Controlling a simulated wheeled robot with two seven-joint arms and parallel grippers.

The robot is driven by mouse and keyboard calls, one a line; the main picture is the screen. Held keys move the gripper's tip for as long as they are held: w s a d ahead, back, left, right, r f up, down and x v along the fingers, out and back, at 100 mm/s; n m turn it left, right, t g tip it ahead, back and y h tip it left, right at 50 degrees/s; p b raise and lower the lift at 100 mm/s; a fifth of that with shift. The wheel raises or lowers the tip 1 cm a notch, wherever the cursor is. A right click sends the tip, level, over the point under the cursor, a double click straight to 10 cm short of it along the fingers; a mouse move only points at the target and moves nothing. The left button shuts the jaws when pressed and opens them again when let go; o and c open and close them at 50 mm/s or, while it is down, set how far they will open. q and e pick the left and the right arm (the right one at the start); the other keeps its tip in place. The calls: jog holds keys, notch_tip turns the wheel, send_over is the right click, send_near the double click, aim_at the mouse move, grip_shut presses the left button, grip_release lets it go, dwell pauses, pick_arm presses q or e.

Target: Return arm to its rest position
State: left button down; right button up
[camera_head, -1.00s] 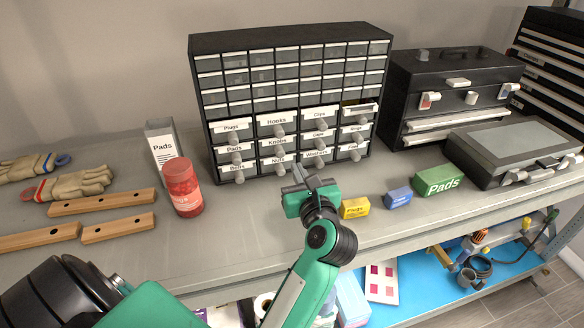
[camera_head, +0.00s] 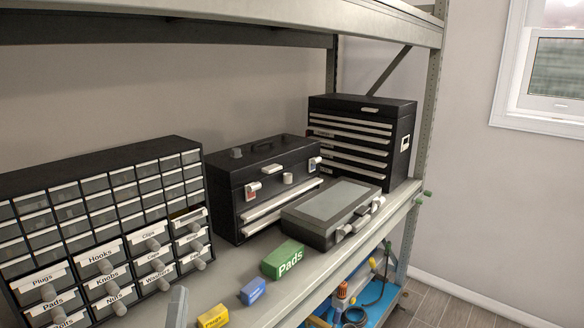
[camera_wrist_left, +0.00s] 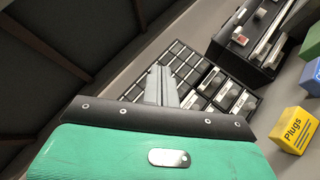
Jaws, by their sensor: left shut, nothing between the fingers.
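My left gripper (camera_head: 177,307) shows only as grey fingertips at the bottom edge of the head view, in front of the labelled drawers. In the left wrist view its fingers (camera_wrist_left: 160,86) are together with nothing between them, in front of the black drawer cabinet. The rest of the left arm is out of the head view. My right gripper is in neither view.
The drawer cabinet (camera_head: 90,212) stands at left on the grey shelf. Yellow (camera_head: 213,317), blue (camera_head: 253,291) and green (camera_head: 283,259) boxes lie near its front edge. A black toolbox (camera_head: 262,182), a grey-lidded case (camera_head: 331,211) and a tool chest (camera_head: 362,140) stand to the right.

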pick_arm(q)
jog(key=s+d+f+m+g+h, duration=0.2)
jog(key=f+m+g+h, duration=0.15)
jog(key=f+m, duration=0.25)
jog(key=s+d+f+m+g+h, duration=0.2)
jog(key=d+f+m+g, duration=0.1)
jog(key=f+m+g, duration=0.3)
jog(key=s+d+f+m+g+h, duration=0.2)
jog(key=s+f+m+g+h, duration=0.1)
jog(key=f+m, duration=0.4)
jog(key=s+a+f+m+g+y, duration=0.4)
jog(key=s+a+f+g+y, duration=0.45)
jog(key=s+f, duration=0.5)
notch_tip(320, 180, down, 30)
jog(key=s+a+g+h, duration=0.1)
jog(key=a+g, duration=0.1)
jog(key=s+a+f, duration=0.2)
jog(key=s+f, duration=0.8)
jog(key=s+a+f, duration=0.1)
jog(key=s+f, duration=0.8)
jog(key=f, duration=0.1)
jog(key=shift+s+a+m+g, duration=0.35)
jog(key=shift+m+g, duration=0.05)
jog(key=shift+f, duration=0.1)
